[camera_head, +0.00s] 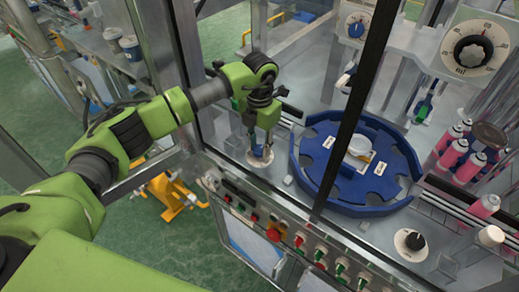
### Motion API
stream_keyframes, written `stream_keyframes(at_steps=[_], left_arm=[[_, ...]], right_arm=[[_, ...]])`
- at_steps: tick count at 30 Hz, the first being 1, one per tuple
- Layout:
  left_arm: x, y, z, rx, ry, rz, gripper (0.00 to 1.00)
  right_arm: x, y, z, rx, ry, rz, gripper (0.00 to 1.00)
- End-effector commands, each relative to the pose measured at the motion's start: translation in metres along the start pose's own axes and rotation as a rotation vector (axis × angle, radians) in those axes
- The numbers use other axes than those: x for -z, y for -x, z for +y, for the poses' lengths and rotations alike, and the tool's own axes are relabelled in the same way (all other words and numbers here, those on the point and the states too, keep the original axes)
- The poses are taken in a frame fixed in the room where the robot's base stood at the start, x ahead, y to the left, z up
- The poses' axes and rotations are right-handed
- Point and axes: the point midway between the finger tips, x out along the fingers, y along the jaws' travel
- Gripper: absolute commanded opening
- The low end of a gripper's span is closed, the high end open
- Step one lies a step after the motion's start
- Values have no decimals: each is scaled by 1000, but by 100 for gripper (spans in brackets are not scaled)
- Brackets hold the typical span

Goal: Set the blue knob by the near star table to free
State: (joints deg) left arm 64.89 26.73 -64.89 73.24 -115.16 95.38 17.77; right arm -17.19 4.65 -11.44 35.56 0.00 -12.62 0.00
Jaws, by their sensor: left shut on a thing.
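My left gripper (261,147) points down beside the left rim of the blue star table (303,165). Its fingers are shut on the knob of a small white dial (260,161) set in the machine deck. The fingers hide most of this blue knob, and I cannot read its setting. The star table is round with notches in its rim and a white hub in the middle. My right gripper is not in view.
A large dial (472,51) is at upper right. Pink cans (484,206) stand at right. A dark frame post (352,110) crosses the view. Buttons (273,236) line the front panel.

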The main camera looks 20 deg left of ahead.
Motion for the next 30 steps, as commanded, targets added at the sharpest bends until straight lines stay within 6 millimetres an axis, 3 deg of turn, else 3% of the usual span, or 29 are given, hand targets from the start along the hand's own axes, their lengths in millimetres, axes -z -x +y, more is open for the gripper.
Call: stream_keyframes(at_steps=[18, 30], left_arm=[[-1, 0, 1, -1, 567, -5, 7], [-2, 2, 1, 0, 794, -6, 7]], right_arm=[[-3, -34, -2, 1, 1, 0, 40], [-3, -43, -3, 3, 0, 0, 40]])
